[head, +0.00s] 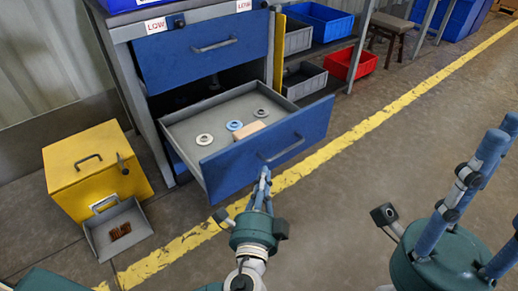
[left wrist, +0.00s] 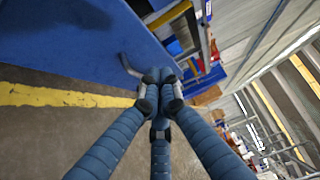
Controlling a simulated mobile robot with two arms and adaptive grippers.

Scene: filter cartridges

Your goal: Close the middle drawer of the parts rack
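The middle drawer (head: 262,148) of the parts rack (head: 125,70) is pulled out, its blue front facing me. Inside its grey tray lie a few rings and a tan block (head: 249,130). The drawer's grey handle (head: 283,150) also shows in the left wrist view (left wrist: 130,66), partly behind my fingers. My left gripper (head: 264,178) has its fingers together at the left end of the handle; I cannot tell whether they touch it. The fingers also meet in the left wrist view (left wrist: 160,85). My right gripper (head: 485,180) has its fingers spread, empty, at the right.
The top drawer (head: 205,50) is shut. A yellow box (head: 95,170) with a grey scoop-like tray (head: 118,230) stands on the floor at left. Grey, blue and red bins (head: 350,63) sit on shelves beyond the rack. The floor right of the yellow line is clear.

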